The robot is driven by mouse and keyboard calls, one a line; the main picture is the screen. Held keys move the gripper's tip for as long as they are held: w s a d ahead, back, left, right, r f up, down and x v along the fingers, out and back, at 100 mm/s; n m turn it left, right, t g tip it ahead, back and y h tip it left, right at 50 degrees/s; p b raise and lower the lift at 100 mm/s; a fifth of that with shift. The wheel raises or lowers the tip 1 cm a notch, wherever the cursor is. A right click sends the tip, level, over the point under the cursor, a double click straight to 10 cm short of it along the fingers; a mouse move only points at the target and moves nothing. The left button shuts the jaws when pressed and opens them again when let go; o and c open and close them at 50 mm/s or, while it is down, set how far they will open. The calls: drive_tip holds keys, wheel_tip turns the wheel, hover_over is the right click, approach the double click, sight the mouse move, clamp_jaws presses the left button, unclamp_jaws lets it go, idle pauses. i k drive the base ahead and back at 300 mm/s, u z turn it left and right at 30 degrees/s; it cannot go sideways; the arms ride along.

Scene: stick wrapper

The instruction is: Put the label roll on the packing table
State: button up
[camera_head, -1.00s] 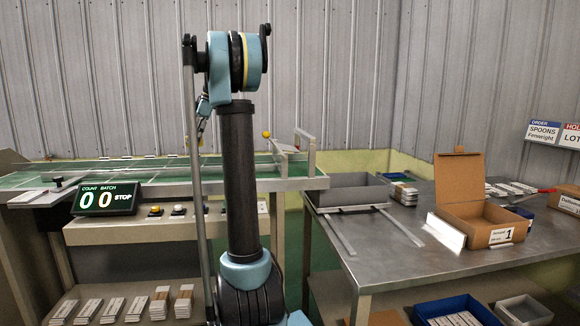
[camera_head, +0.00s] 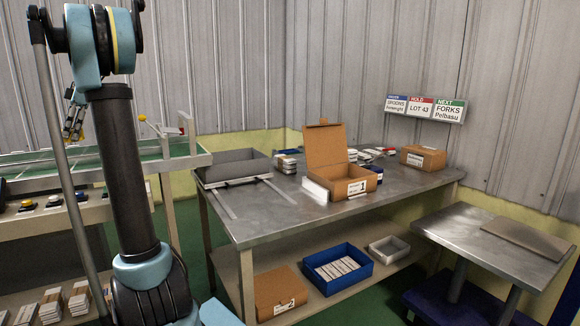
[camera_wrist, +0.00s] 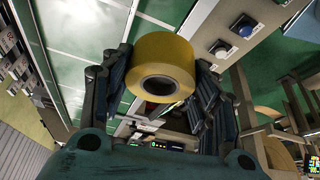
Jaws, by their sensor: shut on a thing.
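The label roll (camera_wrist: 168,58) is yellow with a dark round core. In the wrist view it sits between the dark fingers of my gripper (camera_wrist: 163,80), which is shut on it. In the head view my gripper (camera_head: 75,122) hangs at the far left, partly hidden by my arm, and the roll is hard to make out there. The packing table (camera_head: 268,212) is a grey steel table in the middle, apart from my gripper and to its right. Its front left part is bare.
On the table stand a grey tray (camera_head: 232,168), an open carton (camera_head: 326,148) marked 1, and a closed carton (camera_head: 422,158). A blue bin (camera_head: 338,284) is on the lower shelf. A sealing machine (camera_head: 40,232) is at left, a small steel cart (camera_head: 490,240) at right.

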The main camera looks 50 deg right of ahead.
sight(405, 176)
drive_tip(key=k, duration=1.25)
drive_tip(key=z, duration=0.8)
drive_tip(key=i, duration=0.7)
drive_tip(key=z, duration=1.7)
drive_tip(key=i, duration=0.85)
drive_tip(key=u, duration=0.05)
